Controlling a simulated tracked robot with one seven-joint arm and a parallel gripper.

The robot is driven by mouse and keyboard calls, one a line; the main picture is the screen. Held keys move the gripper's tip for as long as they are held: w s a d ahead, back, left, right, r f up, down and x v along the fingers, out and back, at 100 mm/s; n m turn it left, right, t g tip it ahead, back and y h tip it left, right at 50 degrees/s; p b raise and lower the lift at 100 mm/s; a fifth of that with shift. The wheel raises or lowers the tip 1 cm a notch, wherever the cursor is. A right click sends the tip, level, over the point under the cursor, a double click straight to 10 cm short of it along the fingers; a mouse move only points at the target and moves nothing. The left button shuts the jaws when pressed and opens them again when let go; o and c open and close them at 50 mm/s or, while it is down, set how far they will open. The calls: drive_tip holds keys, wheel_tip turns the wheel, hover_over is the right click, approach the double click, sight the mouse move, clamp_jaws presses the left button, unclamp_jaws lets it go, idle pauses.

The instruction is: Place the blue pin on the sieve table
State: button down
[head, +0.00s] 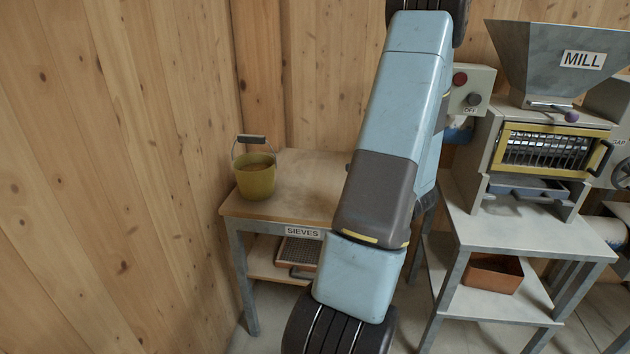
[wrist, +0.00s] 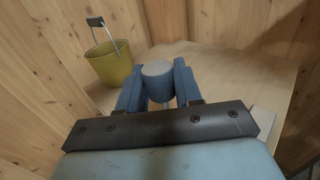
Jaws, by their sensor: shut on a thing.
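The blue pin (wrist: 158,82), a short cylinder with a paler grey-blue top, stands upright between the two blue fingers of my gripper (wrist: 158,88) in the wrist view. My gripper is shut on it. The sieve table (head: 290,190) is a wooden-topped table with a SIEVES label, left of centre in the head view. Its top (wrist: 225,75) lies below and beyond the pin in the wrist view. I cannot tell whether the pin's bottom touches it. My arm hides the gripper and pin in the head view.
Wooden walls close off the left and back. The mill (head: 548,150) stands on its own table to the right. A sieve (head: 299,252) lies on the lower shelf.

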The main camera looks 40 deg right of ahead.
drive_tip(key=w+a+f, duration=0.1)
drive_tip(key=w+f, duration=0.3)
drive_tip(key=w, duration=0.5)
hover_over(323, 200)
drive_tip(key=f, duration=0.5)
drive_tip(key=shift+s, duration=0.35)
drive_tip(key=shift+w+a+f, duration=0.1)
drive_tip(key=shift+w+f, duration=0.3)
drive_tip(key=shift+f, duration=1.6)
drive_tip(key=c, duration=0.8)
unclamp_jaws()
drive_tip(key=shift+o, duration=0.2)
